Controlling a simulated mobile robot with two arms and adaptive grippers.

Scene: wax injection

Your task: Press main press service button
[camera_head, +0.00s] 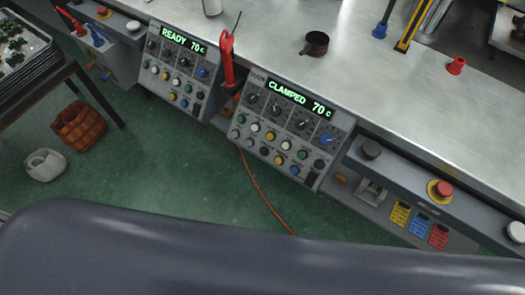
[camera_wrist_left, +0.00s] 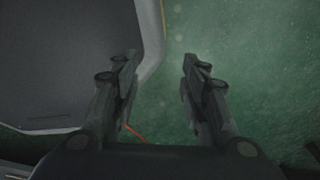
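The main press panel (camera_head: 292,128) is on the front of the bench in the head view. Its display (camera_head: 300,99) reads CLAMPED 70 c. It carries dark knobs, one blue knob (camera_head: 327,140), and rows of white, yellow, green, blue and dark buttons (camera_head: 275,145). The labels under the buttons are too small to read, so I cannot tell which is the service button. My left gripper (camera_wrist_left: 158,65) shows in the left wrist view, open and empty above the green floor. Neither gripper shows in the head view.
A second panel (camera_head: 178,73) reads READY 70 c. A red-handled tool (camera_head: 227,60) stands between the panels. A dark cup (camera_head: 315,43) sits on the metal bench (camera_head: 270,40). A red emergency button (camera_head: 442,188) is at right. A basket (camera_head: 78,126) and white container (camera_head: 45,165) stand on the floor.

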